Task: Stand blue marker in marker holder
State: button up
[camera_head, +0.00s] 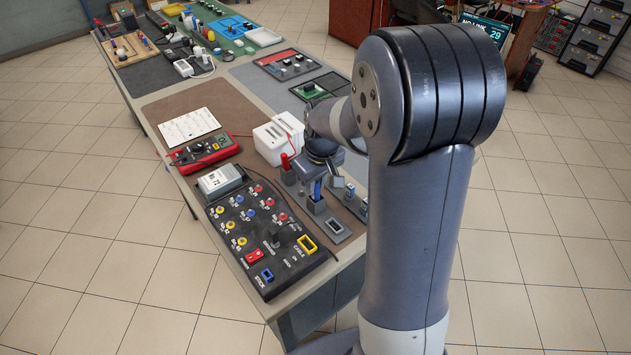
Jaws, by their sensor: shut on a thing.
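My gripper (321,174) points down over the near end of the long workbench and is shut on the blue marker (317,190). The marker is roughly upright, its upper part hidden by the gripper. Its lower end meets the top of a small dark grey holder (316,207). I cannot tell whether the tip is inside the opening or just in front of or behind it. A red marker (285,162) stands upright in a similar grey holder to the left.
A black panel with coloured sockets and knobs (262,232) lies close in front. White boxes (270,142) and a red multimeter (205,151) sit to the left. Small upright parts (349,191) stand right of the holder, near the bench edge. My arm hides the area further right.

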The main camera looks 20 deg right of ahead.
jog(key=o, duration=1.2)
jog(key=shift+s+d+r+p, duration=0.1)
jog(key=shift+s+r+p, duration=0.1)
jog(key=shift+r+p, duration=1.55)
jog(key=shift+s+d+r+p, duration=0.15)
jog(key=shift+r+p, duration=1.1)
jog(key=shift+r, duration=1)
jog(key=shift+a+f, duration=0.1)
jog(key=f+b, duration=0.4)
jog(key=f, duration=0.1)
jog(key=f+b, duration=0.2)
jog(key=shift+w+a+f, duration=0.15)
jog(key=shift+w+f, duration=0.15)
jog(key=shift+w, duration=0.05)
jog(key=shift+r, duration=0.1)
